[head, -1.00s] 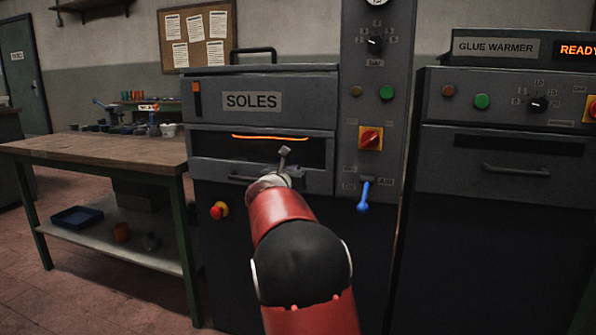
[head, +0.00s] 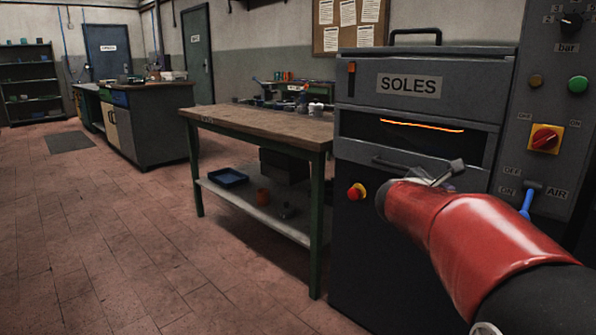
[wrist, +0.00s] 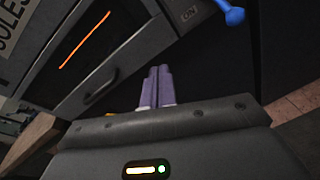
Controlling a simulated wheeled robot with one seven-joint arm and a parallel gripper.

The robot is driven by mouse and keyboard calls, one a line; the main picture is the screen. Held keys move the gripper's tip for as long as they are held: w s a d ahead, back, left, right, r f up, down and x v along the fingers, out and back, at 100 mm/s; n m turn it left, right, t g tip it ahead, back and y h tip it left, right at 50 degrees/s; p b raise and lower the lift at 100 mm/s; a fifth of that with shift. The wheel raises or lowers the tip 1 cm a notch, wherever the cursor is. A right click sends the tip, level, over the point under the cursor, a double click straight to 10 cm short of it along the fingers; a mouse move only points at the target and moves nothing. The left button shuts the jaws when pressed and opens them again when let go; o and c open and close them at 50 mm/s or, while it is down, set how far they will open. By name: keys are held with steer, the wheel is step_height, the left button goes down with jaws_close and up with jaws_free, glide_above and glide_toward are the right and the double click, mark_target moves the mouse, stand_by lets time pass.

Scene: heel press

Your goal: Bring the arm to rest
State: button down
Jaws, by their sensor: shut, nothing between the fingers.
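My gripper (wrist: 156,87) shows in the wrist view with its two purple-grey fingers side by side, shut and empty. In the head view my red arm reaches in from the lower right, and its end (head: 447,174) is in front of the SOLES machine (head: 414,86). The fingertips are hard to make out there. The machine's slot glows with an orange bar (head: 422,126), which also shows in the wrist view (wrist: 85,40). A dark door handle (head: 400,165) is partly behind my arm.
A blue AIR lever (head: 527,203) and a red-yellow switch (head: 544,138) are on the right panel. A red stop button (head: 356,191) is on the machine's front. A wooden workbench (head: 270,122) stands left of it. The tiled floor (head: 110,230) at left is clear.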

steer(key=s+a+f+m+g+y, duration=0.1)
steer(key=s+a+f+m+y, duration=0.3)
steer(key=s, duration=0.6)
steer(key=s+a+f+m+g+y, duration=0.1)
steer(key=s+a+f+m+y, duration=0.3)
steer(key=s+a+m, duration=0.5)
steer(key=s+a+f+m+g+y+p, duration=0.1)
steer(key=s+a+f+m+y, duration=0.3)
steer(key=s, duration=0.7)
step_height(320, 180, down, 3)
steer(key=a+m+g, duration=0.1)
steer(key=a+m, duration=0.1)
steer(key=m, duration=0.2)
steer(key=shift+s+a+f, duration=0.2)
steer(key=shift+s+a, duration=0.05)
steer(key=shift+a, duration=0.1)
steer(key=c, duration=2.1)
jaws_free()
steer(key=shift+c, duration=0.2)
